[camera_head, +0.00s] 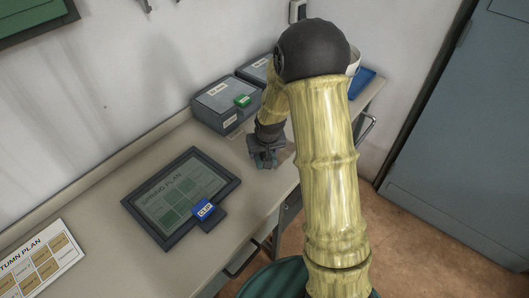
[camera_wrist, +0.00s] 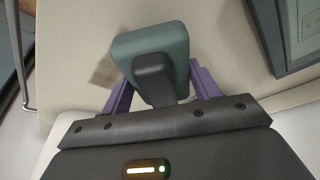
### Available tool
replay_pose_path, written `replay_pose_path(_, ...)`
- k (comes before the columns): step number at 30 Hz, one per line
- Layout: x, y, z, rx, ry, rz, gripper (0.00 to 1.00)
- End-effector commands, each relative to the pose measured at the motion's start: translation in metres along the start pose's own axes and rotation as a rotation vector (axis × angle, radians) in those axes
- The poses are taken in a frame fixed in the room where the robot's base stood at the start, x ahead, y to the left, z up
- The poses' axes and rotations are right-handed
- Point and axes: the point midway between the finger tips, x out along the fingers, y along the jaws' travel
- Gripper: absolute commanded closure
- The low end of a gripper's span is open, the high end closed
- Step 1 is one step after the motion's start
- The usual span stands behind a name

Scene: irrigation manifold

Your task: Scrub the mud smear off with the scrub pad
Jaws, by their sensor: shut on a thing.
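My gripper (camera_head: 264,150) is low over the worktop, right of the framed spring plan board. In the wrist view my gripper (camera_wrist: 160,82) is shut on the scrub pad (camera_wrist: 148,42), a teal block with a dark grip between the purple fingers. The scrub pad (camera_head: 266,161) shows only in part in the head view. A faint brownish patch, perhaps the mud smear (camera_wrist: 103,72), shows on the worktop beside the pad's left edge in the wrist view; the pad may hide part of it. I cannot tell whether the pad touches the surface.
The worktop (camera_head: 110,196) holds the spring plan board (camera_head: 178,232) with a blue clip tag (camera_head: 205,208). Grey boxes (camera_head: 225,107), one with a green tag (camera_head: 243,101), stand behind my gripper. A blue tray (camera_head: 363,78) lies at the far end.

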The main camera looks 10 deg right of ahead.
Motion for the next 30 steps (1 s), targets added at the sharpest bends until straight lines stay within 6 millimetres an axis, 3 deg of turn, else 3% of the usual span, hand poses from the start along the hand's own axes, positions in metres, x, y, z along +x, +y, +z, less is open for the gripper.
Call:
replay_pose_path(13, -0.040, -0.002, -0.015, -0.002, 0.001, -0.001, 0.72)
replay_pose_path(30, -0.044, -0.001, -0.017, -0.001, 0.002, -0.001, 0.72)
